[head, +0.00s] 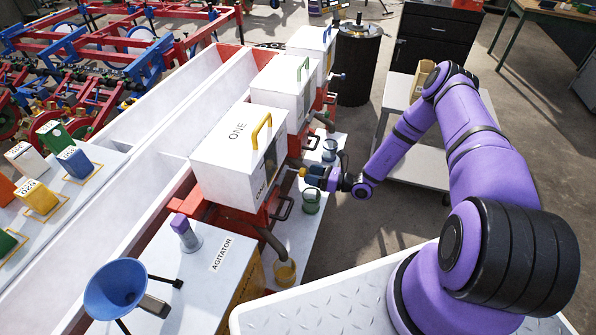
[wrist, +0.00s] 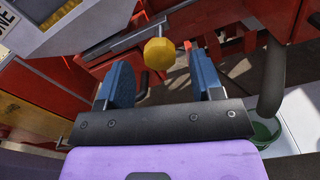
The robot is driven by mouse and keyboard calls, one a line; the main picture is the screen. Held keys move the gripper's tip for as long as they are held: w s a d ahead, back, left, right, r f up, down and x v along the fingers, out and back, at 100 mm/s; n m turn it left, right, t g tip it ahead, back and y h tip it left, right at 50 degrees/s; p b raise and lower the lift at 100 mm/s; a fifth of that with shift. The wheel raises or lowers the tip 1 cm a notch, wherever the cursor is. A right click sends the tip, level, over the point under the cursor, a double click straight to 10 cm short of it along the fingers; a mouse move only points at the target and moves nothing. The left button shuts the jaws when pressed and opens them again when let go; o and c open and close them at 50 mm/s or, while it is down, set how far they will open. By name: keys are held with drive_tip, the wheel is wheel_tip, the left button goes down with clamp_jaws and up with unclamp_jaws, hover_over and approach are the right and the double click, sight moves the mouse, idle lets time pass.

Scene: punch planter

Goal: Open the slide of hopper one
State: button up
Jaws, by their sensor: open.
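Hopper one (head: 228,162) is a white box marked ONE with a yellow handle on its lid, on the red frame. A yellow knob (wrist: 159,53) sits on a short rod at a grey metal bar under the hopper, which looks like its slide. In the head view the knob (head: 302,172) shows just at my fingertips. My gripper (head: 309,175) is open, with blue fingers. In the wrist view my gripper (wrist: 161,75) has a finger on each side of the knob, with gaps both sides. How deep the knob lies between them is unclear.
More white hoppers (head: 283,92) stand behind along the red frame. A green bucket (head: 311,201), which shows in the wrist view (wrist: 264,135), and a yellow bucket (head: 285,272) stand below. A dark hose (wrist: 272,85) hangs right of my fingers. A grey cart (head: 420,165) stands at right.

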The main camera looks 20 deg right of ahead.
sight(298, 171)
drive_tip(key=shift+x, duration=2.8)
clamp_jaws()
drive_tip(key=v, duration=0.4)
drive_tip(key=shift+s+d, duration=0.1)
drive_tip(key=shift+d, duration=0.15)
unclamp_jaws()
drive_tip(key=v, duration=1)
drive_tip(key=shift+s+d, duration=0.3)
